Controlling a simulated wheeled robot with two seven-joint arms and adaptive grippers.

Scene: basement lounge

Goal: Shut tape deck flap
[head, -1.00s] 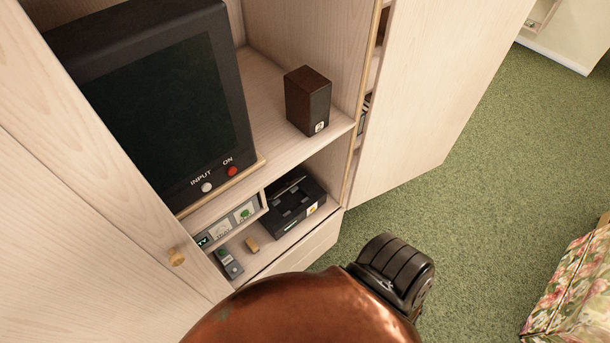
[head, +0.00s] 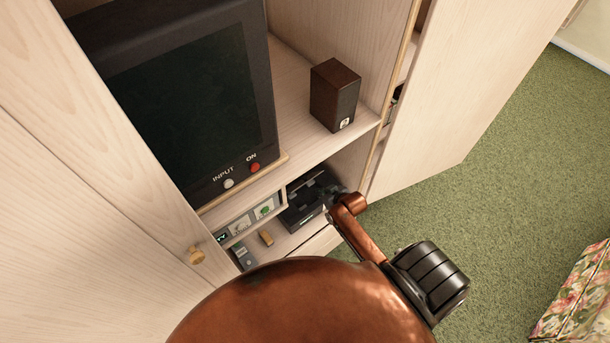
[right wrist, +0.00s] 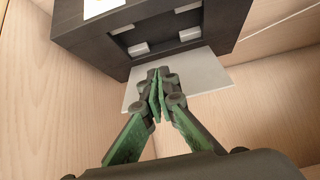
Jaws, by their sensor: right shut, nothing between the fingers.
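The tape deck (head: 300,213) is a black box on the lower shelf of the cabinet, partly covered by my right arm. In the right wrist view the deck (right wrist: 90,33) shows its dark frame and an open recess with pale pieces inside. A pale grey flat panel (right wrist: 203,78), which looks like the flap, sticks out from the deck's edge, so the flap appears open. My right gripper (head: 332,194) is at the deck's right side. In the wrist view its shut, empty fingertips (right wrist: 159,72) overlap the panel; I cannot tell whether they touch. My left gripper is out of view.
A television (head: 185,105) and a small brown speaker (head: 335,95) stand on the shelf above. A small wooden block (head: 266,238) and a grey device (head: 243,257) lie left of the deck. An open cabinet door (head: 450,100) stands at the right.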

